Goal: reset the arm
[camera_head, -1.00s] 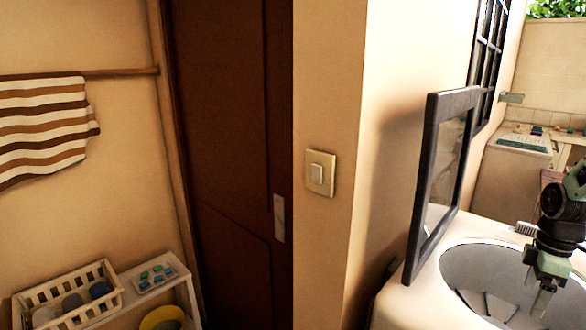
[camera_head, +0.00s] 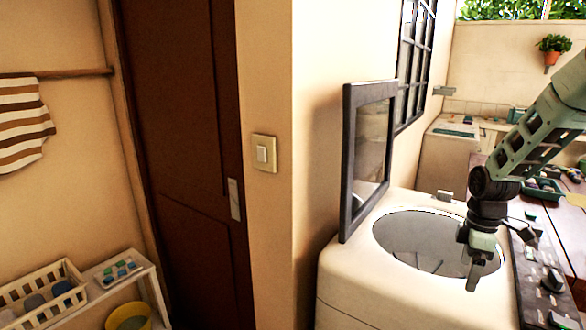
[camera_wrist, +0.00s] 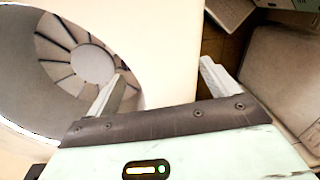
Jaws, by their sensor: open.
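My arm reaches in from the right in the head view, with the forearm sloping down to the wrist. My gripper (camera_head: 477,272) hangs pointing down over the right side of the round opening of a white top-loading washing machine (camera_head: 345,285). In the wrist view my gripper (camera_wrist: 160,85) has its two fingers spread wide apart with nothing between them. The wrist view shows the machine's drum (camera_wrist: 75,60) at the left, and the machine's rim lies beyond the fingers. The drum looks empty where it shows.
A dark control panel (camera_head: 535,270) and a wooden table (camera_head: 540,215) with a tray are at the right. A light switch (camera_head: 264,154), a brown door (camera_head: 185,150) and a shelf with a white basket (camera_head: 40,295) are left.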

